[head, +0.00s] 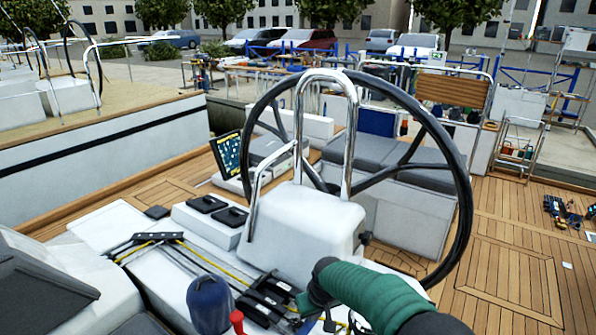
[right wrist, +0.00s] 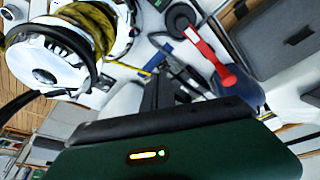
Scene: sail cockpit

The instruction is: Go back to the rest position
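My right arm comes in from the bottom right of the head view, with a green sleeve. Its gripper (head: 308,306) is low over the rope clutches, and its fingertips are mostly hidden behind the arm. In the right wrist view two dark fingers (right wrist: 159,92) stick out past the green housing, close together. Nothing is clearly held between them, and I cannot tell whether they are fully shut. My left gripper is not in view.
The steering wheel (head: 468,190) and its chrome rail (head: 352,130) stand just beyond my right arm. Black rope clutches (head: 262,303), a blue cover (head: 210,304) and a red handle (head: 237,322) are close by. The wooden deck (head: 500,265) at right is mostly open.

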